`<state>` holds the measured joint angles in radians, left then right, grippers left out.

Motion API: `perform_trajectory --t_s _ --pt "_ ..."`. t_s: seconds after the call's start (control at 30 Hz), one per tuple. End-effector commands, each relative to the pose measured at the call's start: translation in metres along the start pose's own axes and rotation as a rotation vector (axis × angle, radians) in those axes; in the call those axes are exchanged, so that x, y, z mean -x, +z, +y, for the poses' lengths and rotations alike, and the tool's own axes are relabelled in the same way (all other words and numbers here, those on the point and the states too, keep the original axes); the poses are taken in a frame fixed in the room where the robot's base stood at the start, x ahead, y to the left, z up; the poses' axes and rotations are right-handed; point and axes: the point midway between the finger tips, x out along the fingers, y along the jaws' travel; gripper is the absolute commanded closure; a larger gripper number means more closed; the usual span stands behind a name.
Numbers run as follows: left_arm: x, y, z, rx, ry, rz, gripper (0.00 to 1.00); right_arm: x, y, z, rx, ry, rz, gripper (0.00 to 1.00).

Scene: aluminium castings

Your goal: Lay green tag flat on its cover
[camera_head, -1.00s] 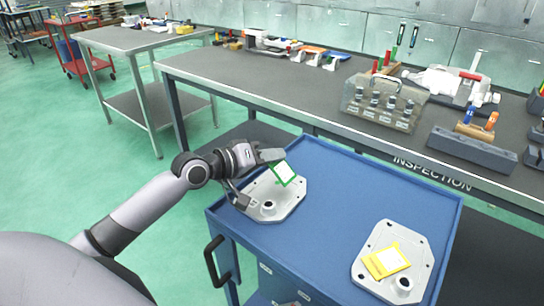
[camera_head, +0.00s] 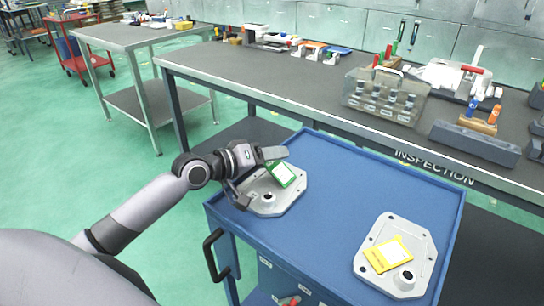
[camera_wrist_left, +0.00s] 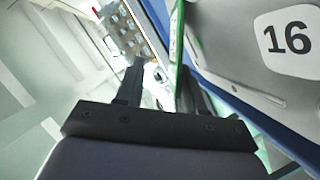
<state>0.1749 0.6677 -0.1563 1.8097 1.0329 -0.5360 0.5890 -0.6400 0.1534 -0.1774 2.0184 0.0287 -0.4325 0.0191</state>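The green tag (camera_head: 281,174), white-faced with a green rim, is tilted over the left grey cast cover (camera_head: 288,195), close to its boss. Whether it touches the cover is hard to tell. My left gripper (camera_head: 257,175) is over that cover with its fingers apart, one beside the tag. In the left wrist view the tag (camera_wrist_left: 177,45) shows edge-on near the right finger, with a gap to the left finger of the gripper (camera_wrist_left: 160,80). A grey surface with a white "16" label (camera_wrist_left: 288,37) is at the right there. My right gripper is not in view.
The blue cart top (camera_head: 345,190) is clear between the two covers. The right cover (camera_head: 425,245) has a yellow tag (camera_head: 388,253) on it. The long inspection bench (camera_head: 290,85) behind bears a clear-fronted case (camera_head: 383,100) and other parts.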

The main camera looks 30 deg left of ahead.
Motion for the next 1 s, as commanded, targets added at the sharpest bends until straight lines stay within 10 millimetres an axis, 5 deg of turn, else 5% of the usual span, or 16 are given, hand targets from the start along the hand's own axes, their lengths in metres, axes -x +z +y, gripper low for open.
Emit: perform_trajectory --t_s 0.6,1.0 --pt "0.063 0.0 -0.001 0.0 -0.002 0.0 0.62 0.0 -0.001 -0.001 -0.01 0.002 0.002 0.57" --pt "0.071 0.0 0.0 0.0 0.0 0.001 0.62 0.0 -0.001 -0.001 -0.008 0.002 0.001 0.57"
